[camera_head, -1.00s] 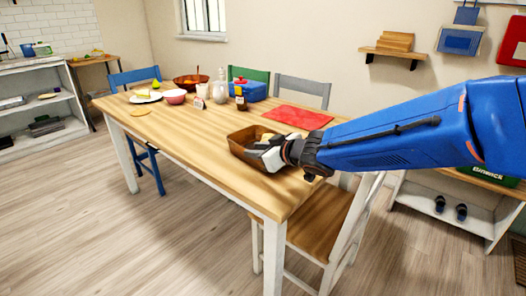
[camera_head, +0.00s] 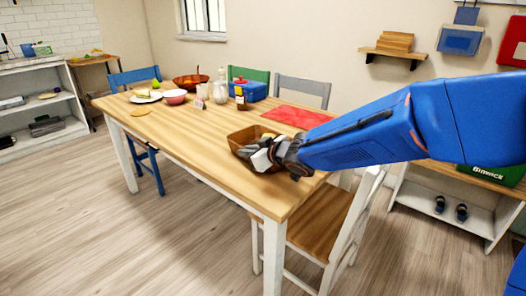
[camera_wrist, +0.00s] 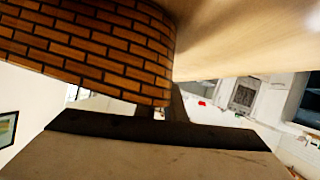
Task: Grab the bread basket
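The bread basket (camera_head: 242,138) is brown and sits on the wooden table (camera_head: 200,135) near its right front corner. My gripper (camera_head: 262,158) is at the basket's near right side and overlaps its rim in the head view, hiding part of it and its contents. In the wrist view the basket's brick-patterned brown wall (camera_wrist: 95,45) fills the upper left, very close to the dark gripper part. I cannot tell whether the fingers touch the wall or are closed on it.
A red mat (camera_head: 297,116) lies behind the basket. A white chair (camera_head: 340,215) is at the table's near right side.

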